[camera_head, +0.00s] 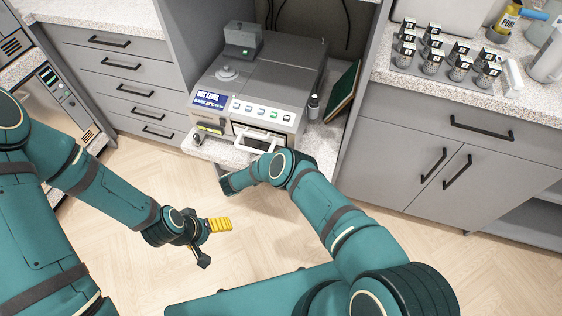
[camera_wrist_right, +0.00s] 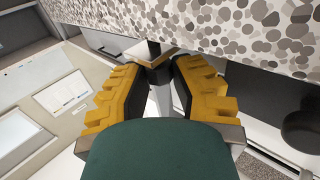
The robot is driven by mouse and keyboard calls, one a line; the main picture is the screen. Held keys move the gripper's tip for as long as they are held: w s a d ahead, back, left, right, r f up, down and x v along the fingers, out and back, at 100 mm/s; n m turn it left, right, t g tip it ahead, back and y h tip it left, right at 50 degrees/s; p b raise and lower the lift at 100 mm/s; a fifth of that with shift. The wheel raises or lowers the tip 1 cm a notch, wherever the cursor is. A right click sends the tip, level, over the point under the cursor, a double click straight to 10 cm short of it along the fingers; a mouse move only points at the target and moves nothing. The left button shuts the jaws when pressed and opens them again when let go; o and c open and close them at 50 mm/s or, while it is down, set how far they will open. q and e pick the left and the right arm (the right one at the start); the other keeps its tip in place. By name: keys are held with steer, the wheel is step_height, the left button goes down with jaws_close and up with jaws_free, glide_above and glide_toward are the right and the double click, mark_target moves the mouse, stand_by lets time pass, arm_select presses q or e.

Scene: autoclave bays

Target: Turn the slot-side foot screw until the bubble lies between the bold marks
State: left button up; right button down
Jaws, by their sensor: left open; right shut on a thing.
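The grey bench unit (camera_head: 262,80) stands on a speckled shelf in the bay, with a blue "NOT LEVEL" panel (camera_head: 209,100) on its front. A small yellow-green window (camera_head: 208,128), perhaps the level vial, is at its lower left; any bubble is too small to see. A small round knob (camera_head: 196,139) shows at the front left corner; I cannot tell whether it is a foot screw. My left gripper (camera_head: 214,236) is open and empty over the floor. In the right wrist view, my right gripper (camera_wrist_right: 157,64) is shut on a small dark thing with a tan edge (camera_wrist_right: 150,50), mostly hidden.
A speckled surface (camera_wrist_right: 250,30) lies close beyond my right fingers. A dark green flat object (camera_head: 343,92) leans right of the unit, beside a small bottle (camera_head: 314,106). The right counter holds a rack (camera_head: 440,80) with several vials. Floor (camera_head: 150,180) ahead of my left gripper is clear.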

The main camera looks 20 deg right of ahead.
steer(key=c, duration=0.7)
jaws_free()
steer(key=shift+s+d, duration=0.1)
steer(key=shift+d, duration=0.05)
steer(key=shift+c, duration=0.2)
steer(key=v, duration=1.2)
